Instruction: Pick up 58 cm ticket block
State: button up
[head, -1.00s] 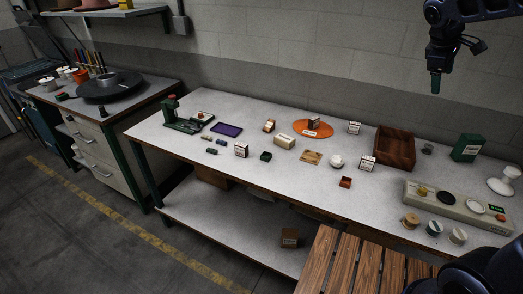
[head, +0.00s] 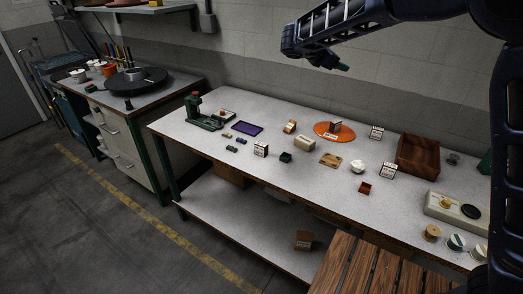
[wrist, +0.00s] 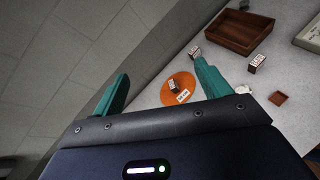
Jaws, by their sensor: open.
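Several small ticket blocks with white printed faces stand on the workbench; their numbers are too small to read, so I cannot tell which is the 58 cm one. In the head view one block (head: 261,150) is left of centre, one (head: 290,126) is further back, and one (head: 335,126) is on an orange disc (head: 322,134). Two more, a back block (head: 377,132) and a front block (head: 388,170), are by the wooden tray. My gripper (head: 342,67) is high above the bench's back, near the wall. In the wrist view its teal fingers (wrist: 161,72) are apart and empty.
A brown wooden tray (head: 417,155) stands at the bench's right, with a cream panel (head: 455,208) in front. A green press (head: 203,115) and purple mat (head: 243,128) are at the left. A slatted wooden surface (head: 360,265) lies in front.

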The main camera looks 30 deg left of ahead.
jog(key=s+a+f+n+t+y, duration=0.1)
jog(key=s+a+n+t+y, duration=0.55)
jog(key=s+a, duration=1.45)
jog(key=n+g+h, duration=0.1)
jog(key=n+h, duration=0.1)
send_near(263, 143)
jog(key=shift+f, duration=0.3)
jog(key=shift+w+f, duration=0.1)
jog(key=w, duration=1)
jog(key=shift+w, duration=0.25)
jog(key=c, duration=1.1)
